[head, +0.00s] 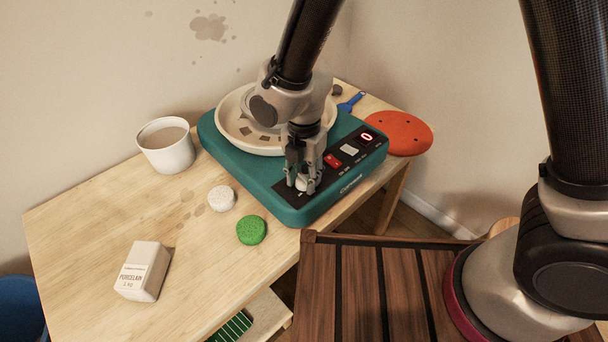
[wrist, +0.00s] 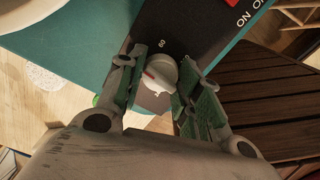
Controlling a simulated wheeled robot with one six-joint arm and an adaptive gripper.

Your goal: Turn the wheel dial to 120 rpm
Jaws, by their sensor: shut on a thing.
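The teal pottery wheel (head: 236,165) stands on the wooden table, with a black control panel along its front edge. The wheel dial (wrist: 158,74) is a light grey knob with a red mark, at the left end of that panel. My gripper (head: 303,188) points down over the panel and is shut on the dial. In the wrist view the gripper fingers (wrist: 158,88) stand on both sides of the knob. A printed "60" shows beside the dial; other scale marks are hidden. In the head view the fingers cover most of the dial.
A white cup (head: 167,152), white sponge (head: 222,198), green sponge (head: 251,230), porcelain block (head: 144,271), blue tool (head: 352,102) and orange disc (head: 404,134) surround the wheel.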

